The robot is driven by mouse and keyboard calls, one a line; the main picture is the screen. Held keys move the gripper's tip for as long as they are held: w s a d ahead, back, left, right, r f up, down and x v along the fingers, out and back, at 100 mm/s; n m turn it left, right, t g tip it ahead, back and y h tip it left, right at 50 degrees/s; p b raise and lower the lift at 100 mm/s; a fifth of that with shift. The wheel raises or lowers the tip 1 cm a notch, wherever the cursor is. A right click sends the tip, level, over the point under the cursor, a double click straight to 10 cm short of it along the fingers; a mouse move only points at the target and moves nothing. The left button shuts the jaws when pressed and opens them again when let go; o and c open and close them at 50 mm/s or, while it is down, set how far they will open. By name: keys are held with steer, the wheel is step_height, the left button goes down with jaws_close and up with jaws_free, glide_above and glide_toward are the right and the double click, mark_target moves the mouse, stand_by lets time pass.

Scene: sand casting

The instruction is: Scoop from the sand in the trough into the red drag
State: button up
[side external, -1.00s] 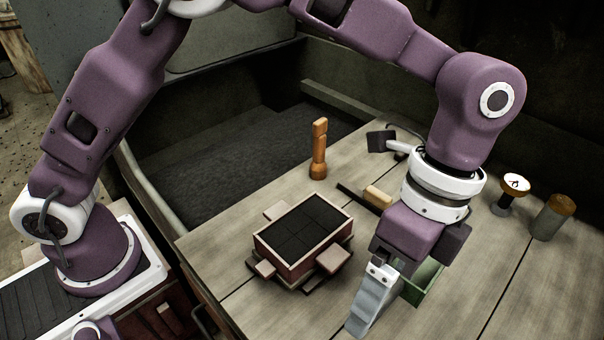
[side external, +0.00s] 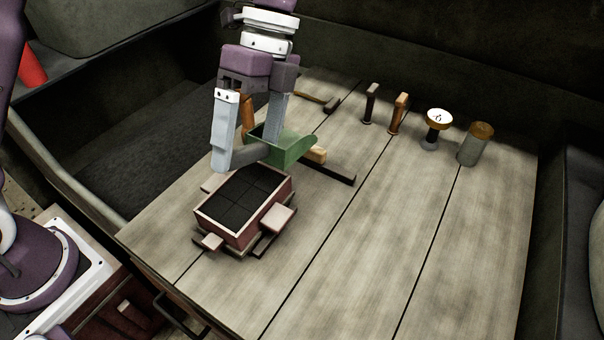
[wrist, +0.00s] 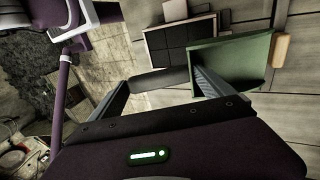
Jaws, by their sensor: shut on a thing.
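My gripper (side external: 250,135) is shut on the dark handle of a green scoop (side external: 285,147). In the wrist view the handle (wrist: 160,80) lies between my fingers, and the green scoop pan (wrist: 232,68) extends to the right. The red drag (side external: 216,229), a box with a dark panelled top face, sits on the table just in front of the scoop; it also shows in the wrist view (wrist: 150,39). The trough (side external: 60,172) with dark sand (side external: 150,160) is at the left back.
An orange post (side external: 248,112) stands partly hidden behind my gripper. A wooden-handled bar (side external: 335,173) lies right of the scoop. Several upright tools, including a grey cylinder (side external: 477,147), stand at the back right. The table's front right is clear.

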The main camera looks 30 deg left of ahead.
steer(key=s+a+g, duration=0.2)
steer(key=s+a, duration=0.1)
steer(key=a, duration=1.4)
steer(key=s+a+r+g, duration=0.1)
steer(key=s+a+g, duration=0.1)
steer(key=s+a, duration=1.1)
step_height(320, 180, down, 17)
steer(key=w, duration=0.3)
steer(key=w+f+t, duration=0.3)
steer(key=w+f, duration=0.3)
steer(key=w, duration=0.1)
steer(key=s+r+t, duration=0.4)
steer(key=s+r, duration=0.1)
steer(key=r, duration=0.4)
steer(key=shift+d+r, duration=0.15)
steer(key=shift+s, duration=0.1)
